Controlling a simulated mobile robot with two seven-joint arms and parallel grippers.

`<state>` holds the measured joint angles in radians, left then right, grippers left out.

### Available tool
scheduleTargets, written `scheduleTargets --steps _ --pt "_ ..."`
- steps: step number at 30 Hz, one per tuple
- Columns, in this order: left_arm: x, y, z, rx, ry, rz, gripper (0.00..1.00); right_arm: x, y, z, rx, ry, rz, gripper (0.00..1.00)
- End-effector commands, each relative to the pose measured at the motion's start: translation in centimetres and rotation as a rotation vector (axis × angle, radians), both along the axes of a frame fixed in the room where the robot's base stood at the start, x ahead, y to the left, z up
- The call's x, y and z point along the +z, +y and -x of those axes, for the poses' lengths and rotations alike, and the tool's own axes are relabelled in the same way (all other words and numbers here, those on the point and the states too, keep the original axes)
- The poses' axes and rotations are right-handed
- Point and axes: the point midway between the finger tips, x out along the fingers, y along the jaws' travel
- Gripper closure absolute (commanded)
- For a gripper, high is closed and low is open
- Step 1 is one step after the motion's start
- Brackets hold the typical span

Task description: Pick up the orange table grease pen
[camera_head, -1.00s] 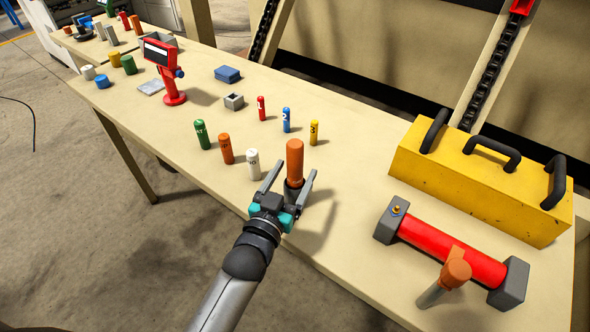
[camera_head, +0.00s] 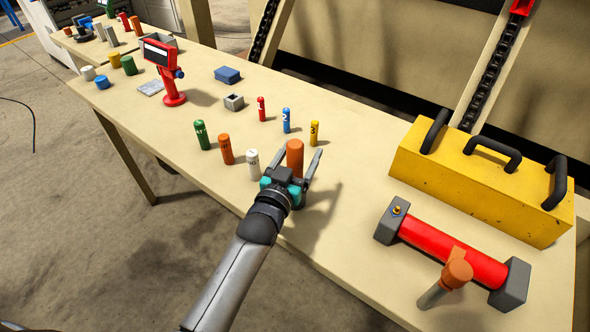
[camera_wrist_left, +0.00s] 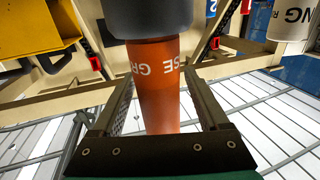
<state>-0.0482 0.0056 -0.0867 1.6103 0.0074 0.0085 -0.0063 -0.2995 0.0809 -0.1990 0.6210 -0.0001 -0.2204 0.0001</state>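The orange grease pen (camera_head: 295,160) stands upright near the table's front edge, with a dark grey lower part hidden behind my gripper in the head view. In the left wrist view the orange pen (camera_wrist_left: 156,85) shows its white lettering and dark grey section. My left gripper (camera_head: 299,150) is open, its two fingers on either side of the pen, with narrow gaps between fingers and pen. A shorter orange marker (camera_head: 226,150) stands to the left. My right gripper is not in view.
A white marker (camera_head: 253,164) stands close left of my gripper, a green one (camera_head: 202,135) further left. Small red, blue and yellow (camera_head: 314,132) markers stand behind. A yellow toolbox (camera_head: 470,190) and a red roller tool (camera_head: 450,250) lie to the right.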

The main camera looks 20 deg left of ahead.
Motion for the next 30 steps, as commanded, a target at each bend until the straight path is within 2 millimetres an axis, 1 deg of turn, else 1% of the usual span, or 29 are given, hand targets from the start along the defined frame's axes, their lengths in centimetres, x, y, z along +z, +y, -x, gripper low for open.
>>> scheduleTargets --steps 1,2,20,30 --pt "0.0 -0.01 0.02 0.0 0.0 0.0 0.29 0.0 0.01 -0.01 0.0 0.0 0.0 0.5" --pt "0.0 -0.01 0.02 0.0 0.0 0.0 0.33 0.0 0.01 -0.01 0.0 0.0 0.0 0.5" --pt "0.01 -0.01 0.04 0.0 0.0 0.0 1.0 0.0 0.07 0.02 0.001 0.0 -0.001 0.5" --pt "0.0 -0.01 0.04 0.0 0.0 0.0 1.0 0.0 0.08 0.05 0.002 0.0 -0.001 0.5"
